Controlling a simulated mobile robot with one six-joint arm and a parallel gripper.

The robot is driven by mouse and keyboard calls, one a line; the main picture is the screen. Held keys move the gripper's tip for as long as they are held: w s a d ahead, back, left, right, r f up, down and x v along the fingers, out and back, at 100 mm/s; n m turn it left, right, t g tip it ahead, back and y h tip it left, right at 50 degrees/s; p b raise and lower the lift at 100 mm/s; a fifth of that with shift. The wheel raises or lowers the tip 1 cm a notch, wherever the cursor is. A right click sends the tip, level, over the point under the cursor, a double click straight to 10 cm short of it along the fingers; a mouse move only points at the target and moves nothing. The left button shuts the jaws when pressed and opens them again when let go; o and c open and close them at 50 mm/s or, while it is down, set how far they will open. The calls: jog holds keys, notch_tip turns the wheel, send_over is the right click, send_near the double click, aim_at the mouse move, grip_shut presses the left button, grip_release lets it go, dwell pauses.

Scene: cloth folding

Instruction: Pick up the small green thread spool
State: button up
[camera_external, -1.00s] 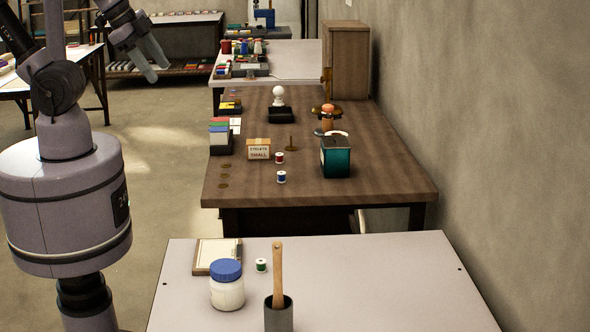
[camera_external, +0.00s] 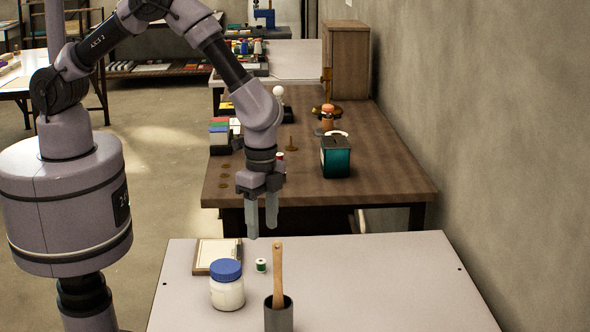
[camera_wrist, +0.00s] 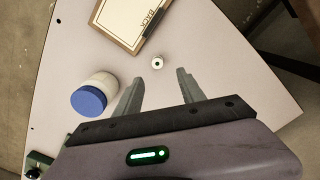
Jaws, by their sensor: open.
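The small green thread spool (camera_external: 261,265) stands upright on the light table, between the blue-lidded jar and the wooden handle. In the wrist view the spool (camera_wrist: 157,63) shows from above as a small white disc with a dark centre, ahead of the fingertips and roughly between their lines. My gripper (camera_external: 262,232) is open and empty, pointing down above the table near the spool, apart from it. In the wrist view both fingers of my gripper (camera_wrist: 158,77) are spread with nothing between them.
A white jar with a blue lid (camera_external: 227,292) stands left of the spool. A dark cup (camera_external: 279,316) holds a wooden handle (camera_external: 278,272) just right of it. A clipboard (camera_external: 217,257) lies behind the jar. The table's right side (camera_external: 400,285) is clear.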

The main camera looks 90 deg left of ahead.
aim_at(262, 270)
jog(key=f+b, duration=0.1)
jog(key=f, duration=0.3)
jog(key=f+b, duration=0.2)
jog(key=f, duration=0.2)
jog(key=shift+s+d+f, duration=0.2)
jog(key=shift+f, duration=0.1)
jog(key=shift+r, duration=0.15)
jog(key=shift+c, duration=0.7)
grip_shut()
